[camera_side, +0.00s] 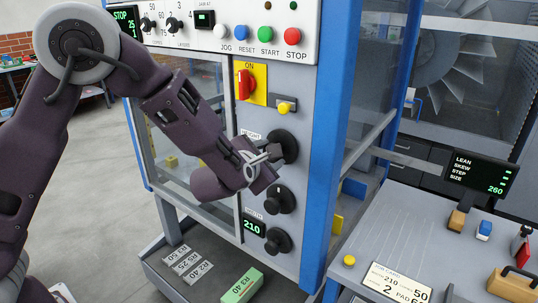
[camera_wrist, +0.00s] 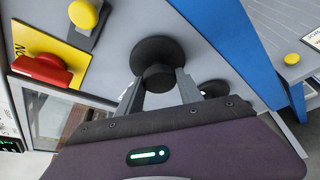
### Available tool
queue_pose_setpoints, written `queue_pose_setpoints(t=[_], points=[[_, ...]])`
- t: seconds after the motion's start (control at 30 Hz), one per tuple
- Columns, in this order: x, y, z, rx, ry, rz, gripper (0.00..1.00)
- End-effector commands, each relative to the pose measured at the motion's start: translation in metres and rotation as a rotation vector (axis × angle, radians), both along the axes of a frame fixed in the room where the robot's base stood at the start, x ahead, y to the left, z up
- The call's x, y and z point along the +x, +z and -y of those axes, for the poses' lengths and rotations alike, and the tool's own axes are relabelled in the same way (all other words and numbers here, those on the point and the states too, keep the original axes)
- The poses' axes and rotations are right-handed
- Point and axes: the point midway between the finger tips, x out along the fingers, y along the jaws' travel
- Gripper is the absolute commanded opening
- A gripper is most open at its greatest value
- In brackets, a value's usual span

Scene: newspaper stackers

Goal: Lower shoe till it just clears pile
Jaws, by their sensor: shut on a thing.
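My gripper (camera_side: 268,156) is shut on the uppermost of several black knobs (camera_side: 285,146) on the grey panel. In the wrist view, my gripper's two fingers (camera_wrist: 160,84) lie on either side of the hub of this knob (camera_wrist: 158,55). A small label above the knob is partly covered by my wrist and hard to read. Below it are a middle knob (camera_side: 280,200) and a lower knob (camera_side: 278,241). A small display (camera_side: 252,226) beside them reads 210. I cannot make out the shoe or the pile in either view.
A red switch (camera_side: 245,84) on a yellow plate marked ON and a yellow button (camera_side: 286,106) sit above the knob. A blue post (camera_side: 326,150) stands to the right. A grey desk (camera_side: 400,240) holds a job card (camera_side: 398,283) and a display (camera_side: 480,174) reading 260.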

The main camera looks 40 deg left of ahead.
Motion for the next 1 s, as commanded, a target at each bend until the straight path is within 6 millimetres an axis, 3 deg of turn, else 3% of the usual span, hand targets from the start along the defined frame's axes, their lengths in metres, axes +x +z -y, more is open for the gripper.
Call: queue_pose_setpoints(t=[0.3,0.77,0.8,0.9,1.0], points=[[0.0,-0.0003,0.0008,0.096,-0.001,0.0,0.03],[0.0001,-0.0001,0.0007,0.109,-0.001,0.001,0.03],[0.0001,-0.0001,0.0007,0.109,-0.001,0.001,0.45],[0.0001,-0.0001,0.0007,0.109,-0.001,0.001,0.64],[0.0001,-0.0002,0.0006,0.109,-0.001,0.001,0.64]])
